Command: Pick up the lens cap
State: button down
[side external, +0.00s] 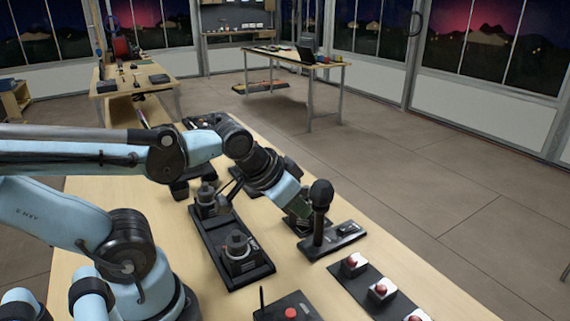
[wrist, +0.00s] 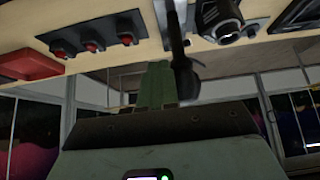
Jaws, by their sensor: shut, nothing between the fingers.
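I cannot pick out the lens cap for certain in either view. Two dark round lens-like parts stand on a long black tray (side external: 216,243) left of my gripper. The nearer round part (side external: 239,246) has a flat dark top, and the farther one (side external: 207,194) is similar.
A black strip (side external: 365,278) with red buttons and a dark box with a red button (side external: 289,312) lie nearer the camera. Bare wooden tabletop (side external: 415,262) shows at right.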

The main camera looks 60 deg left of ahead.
jog(key=c, duration=1)
grip_release()
jog(key=shift+o, duration=0.2)
